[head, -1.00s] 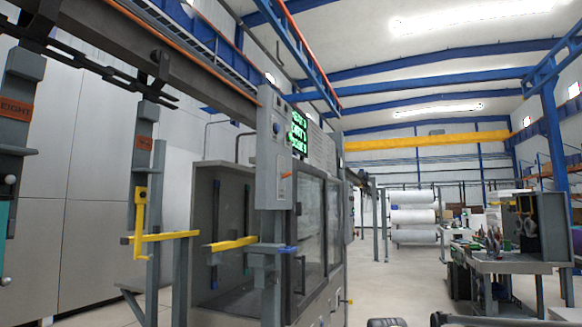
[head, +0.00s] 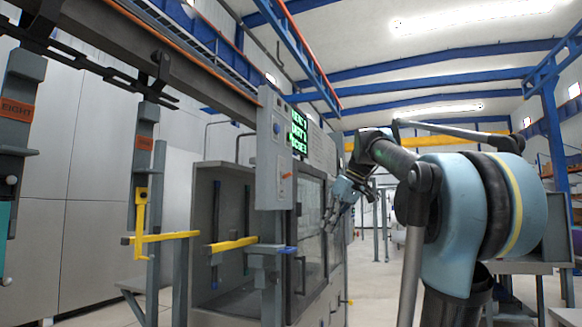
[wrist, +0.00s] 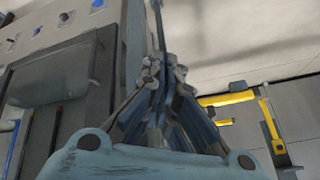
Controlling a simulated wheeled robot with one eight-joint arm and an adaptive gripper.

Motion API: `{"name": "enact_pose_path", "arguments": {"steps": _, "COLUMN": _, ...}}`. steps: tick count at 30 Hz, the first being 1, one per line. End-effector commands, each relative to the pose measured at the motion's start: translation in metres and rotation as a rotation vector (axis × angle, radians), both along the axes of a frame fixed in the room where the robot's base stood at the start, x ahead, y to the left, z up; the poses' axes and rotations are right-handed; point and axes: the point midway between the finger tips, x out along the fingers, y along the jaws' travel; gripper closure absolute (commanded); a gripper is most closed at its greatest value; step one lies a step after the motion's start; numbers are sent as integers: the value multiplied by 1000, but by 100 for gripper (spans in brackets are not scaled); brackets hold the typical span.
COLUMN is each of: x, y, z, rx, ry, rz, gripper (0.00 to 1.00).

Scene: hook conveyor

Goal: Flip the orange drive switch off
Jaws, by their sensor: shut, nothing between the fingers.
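The orange drive switch (head: 286,175) is a small orange lever on the front of the grey control box (head: 271,150), below the green display. It points up to the right. My gripper (head: 329,226) is to the right of the box and lower than the switch, in front of the glazed cabinet and apart from the switch. In the wrist view my gripper (wrist: 164,66) has its fingers drawn together with nothing between them.
A glazed cabinet (head: 312,235) stands under and behind the box. Yellow bars (head: 232,244) on grey posts stick out at left. Hangers (head: 145,150) hang from the overhead rail (head: 190,75). A workbench is partly behind my arm at right.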

Motion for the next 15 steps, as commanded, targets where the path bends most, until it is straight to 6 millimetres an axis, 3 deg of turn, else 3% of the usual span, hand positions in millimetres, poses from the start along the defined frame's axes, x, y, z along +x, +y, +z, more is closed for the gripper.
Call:
{"name": "enact_pose_path", "arguments": {"steps": 1, "x": 11, "y": 4, "z": 28, "rx": 20, "ry": -22, "rz": 34, "gripper": 100}}
{"name": "enact_pose_path", "arguments": {"steps": 6, "x": 41, "y": 20, "z": 114, "rx": 89, "ry": -118, "rz": 160, "gripper": 100}}
{"name": "enact_pose_path", "arguments": {"steps": 12, "x": 66, "y": 36, "z": 200, "rx": 162, "ry": -246, "rz": 293, "gripper": 100}}
{"name": "enact_pose_path", "arguments": {"steps": 15, "x": 73, "y": 42, "z": 232, "rx": 191, "ry": -305, "rz": 345, "gripper": 100}}
